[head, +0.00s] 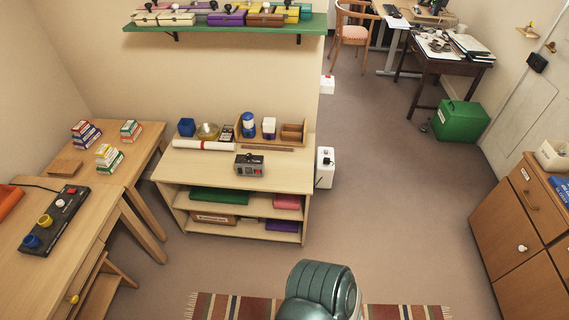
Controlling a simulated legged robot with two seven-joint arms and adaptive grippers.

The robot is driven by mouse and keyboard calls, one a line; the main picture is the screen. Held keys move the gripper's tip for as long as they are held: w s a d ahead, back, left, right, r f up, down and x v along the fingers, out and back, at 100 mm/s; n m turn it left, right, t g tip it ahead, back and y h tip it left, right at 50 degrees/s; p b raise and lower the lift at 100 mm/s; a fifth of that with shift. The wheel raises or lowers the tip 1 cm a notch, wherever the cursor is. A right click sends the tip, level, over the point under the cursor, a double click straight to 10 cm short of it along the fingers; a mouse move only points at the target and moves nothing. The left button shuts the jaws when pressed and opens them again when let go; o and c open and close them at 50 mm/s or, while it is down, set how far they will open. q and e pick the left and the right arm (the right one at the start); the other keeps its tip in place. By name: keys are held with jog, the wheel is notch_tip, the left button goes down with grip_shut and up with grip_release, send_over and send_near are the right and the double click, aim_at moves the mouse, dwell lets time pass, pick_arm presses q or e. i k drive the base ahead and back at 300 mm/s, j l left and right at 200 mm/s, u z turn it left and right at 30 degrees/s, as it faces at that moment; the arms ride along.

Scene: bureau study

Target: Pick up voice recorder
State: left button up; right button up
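A small grey and black device with red parts (249,165) sits on top of the low wooden shelf unit (285,178), near its front edge. It looks like a recorder, but it is too small to be sure that it is the voice recorder. A small dark item (227,132) stands farther back on the same top, and I cannot tell what it is. Neither of my grippers is in view.
Behind the device are a white roll (204,146), a blue jar (248,124) and a wooden organizer (292,133). A desk with a knobbed black panel (55,220) stands left. Open floor (400,220) lies right of the shelf unit, before the drawers (525,235).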

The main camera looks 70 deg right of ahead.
aim_at(249, 166)
jog(key=z, duration=1.95)
jog(key=i+z, duration=0.1)
jog(key=z, duration=0.3)
jog(key=i+j+z, duration=0.1)
jog(key=z, duration=0.25)
jog(key=i+j+z, duration=0.1)
jog(key=j+z, duration=0.15)
jog(key=z, duration=0.15)
